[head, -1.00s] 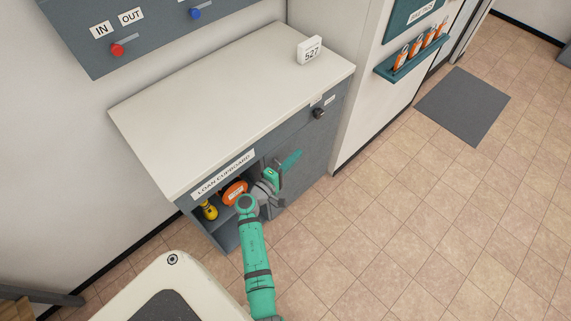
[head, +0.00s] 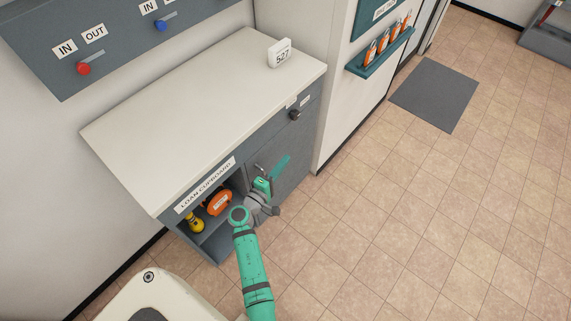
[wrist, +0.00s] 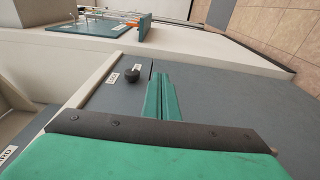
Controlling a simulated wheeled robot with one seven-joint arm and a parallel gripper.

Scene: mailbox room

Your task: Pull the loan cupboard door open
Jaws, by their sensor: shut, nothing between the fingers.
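The loan cupboard (head: 170,219) is a grey cabinet with a white top and a "LOAN CUPBOARD" label. Its left part stands open, showing an orange item (head: 219,203) and a yellow item (head: 195,222) on shelves. A plain grey door panel (head: 292,172) covers the right part; it also fills much of the wrist view (wrist: 215,105). A thin handle shows near its left edge, partly hidden by my gripper. My gripper (head: 283,163) is shut and empty in front of this panel, its green fingers (wrist: 160,92) together. I cannot tell whether they touch the panel.
A dark knob (head: 294,115) sits at the cupboard's upper right, also in the wrist view (wrist: 131,76). A "527" block (head: 280,53) stands on the top. A teal rack (head: 382,52) hangs on the wall beyond. The tiled floor (head: 400,200) on the right is clear, with a grey mat (head: 435,93).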

